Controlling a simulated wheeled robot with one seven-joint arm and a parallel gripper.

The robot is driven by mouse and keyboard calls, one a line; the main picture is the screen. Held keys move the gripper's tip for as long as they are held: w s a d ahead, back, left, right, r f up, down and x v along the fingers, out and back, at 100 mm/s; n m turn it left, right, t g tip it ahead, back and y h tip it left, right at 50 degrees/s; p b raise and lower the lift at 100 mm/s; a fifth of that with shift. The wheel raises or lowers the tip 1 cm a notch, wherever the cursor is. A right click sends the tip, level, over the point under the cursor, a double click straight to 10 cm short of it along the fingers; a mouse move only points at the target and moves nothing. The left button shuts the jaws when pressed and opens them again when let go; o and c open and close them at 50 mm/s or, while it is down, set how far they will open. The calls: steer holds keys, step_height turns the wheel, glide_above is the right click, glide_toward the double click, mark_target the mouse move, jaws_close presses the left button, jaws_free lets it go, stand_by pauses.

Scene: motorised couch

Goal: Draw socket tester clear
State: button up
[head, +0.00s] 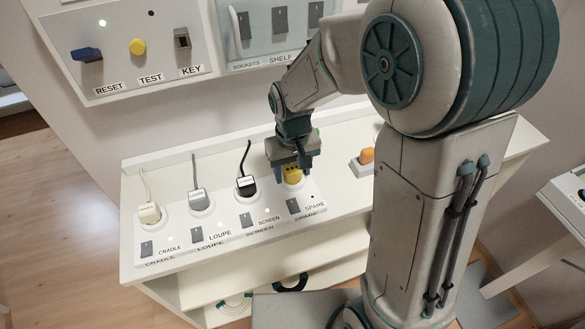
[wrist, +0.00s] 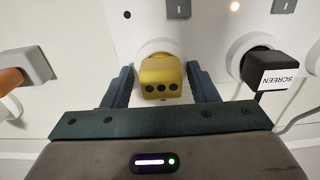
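The yellow socket tester (head: 293,175) is at the SPARE socket, at the right end of the white socket strip (head: 226,238). In the wrist view the tester (wrist: 160,80) shows three dark dots on its face and sits against the round white socket (wrist: 158,48). My gripper (head: 291,172) is over the tester from above. In the wrist view my gripper's fingers (wrist: 160,86) stand on either side of the tester, with a narrow gap showing on each side. It is open, around the tester but not closed on it. The tester's pins are hidden.
The black SCREEN plug (head: 246,186) is beside the tester, its cord rising behind. LOUPE (head: 201,200) and CRADLE (head: 150,212) plugs stand further left. An orange-topped item (head: 366,156) is to the right. A wall panel (head: 130,50) has RESET, TEST and KEY controls.

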steer(key=shift+c, duration=1.2)
steer(key=o, duration=0.7)
steer(key=shift+a, duration=0.1)
steer(key=shift+r, duration=0.1)
